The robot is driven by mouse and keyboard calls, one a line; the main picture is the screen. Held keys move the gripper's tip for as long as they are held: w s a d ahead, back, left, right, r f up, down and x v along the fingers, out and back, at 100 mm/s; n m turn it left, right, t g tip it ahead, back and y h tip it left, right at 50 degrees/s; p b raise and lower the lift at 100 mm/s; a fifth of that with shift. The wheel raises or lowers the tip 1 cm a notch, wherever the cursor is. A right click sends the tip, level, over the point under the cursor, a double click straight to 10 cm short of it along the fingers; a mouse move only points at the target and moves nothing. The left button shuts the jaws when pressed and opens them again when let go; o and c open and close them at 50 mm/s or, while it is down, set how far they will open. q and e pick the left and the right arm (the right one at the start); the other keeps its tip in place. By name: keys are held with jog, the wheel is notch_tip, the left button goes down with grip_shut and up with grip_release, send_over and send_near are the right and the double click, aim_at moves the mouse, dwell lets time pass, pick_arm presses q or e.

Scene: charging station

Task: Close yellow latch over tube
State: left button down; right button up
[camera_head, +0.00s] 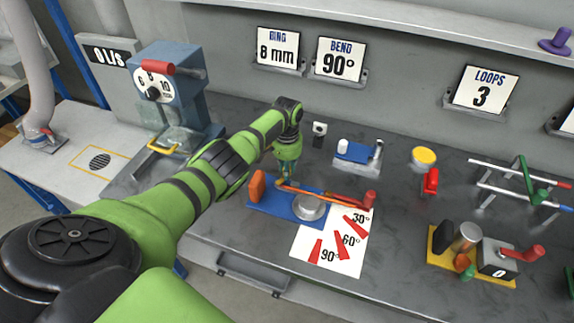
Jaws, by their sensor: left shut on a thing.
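The tube bender has a blue base (262,213), an orange block (257,186) at its left end and a round metal die (310,208). A long orange and blue arm (335,194) with a red grip (370,198) lies across it, pointing right. My left gripper (287,176) reaches down at the bender, just right of the orange block. It is shut on a small part there, which appears to be the yellow latch. The fingers hide most of that part, and I cannot tell the latch's angle or make out the tube clearly. My right gripper is out of view.
A white angle card (325,255) lies in front of the bender. A blue machine with a dial (165,90) stands at the left. A small blue vise-like tool (355,153) is behind; a yellow-based device (440,243) and a metal rack (520,185) are at the right.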

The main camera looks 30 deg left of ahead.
pick_arm(q)
jog(key=n+p, duration=0.1)
jog(key=n, duration=0.3)
jog(key=shift+n, duration=0.7)
jog(key=c, duration=1.1)
grip_release()
jog(key=shift+o, duration=0.2)
jog(key=shift+r, duration=0.1)
jog(key=shift+w+r, duration=0.1)
jog(key=shift+r, duration=0.55)
notch_tip(320, 180, up, 10)
jog(key=shift+r, duration=0.25)
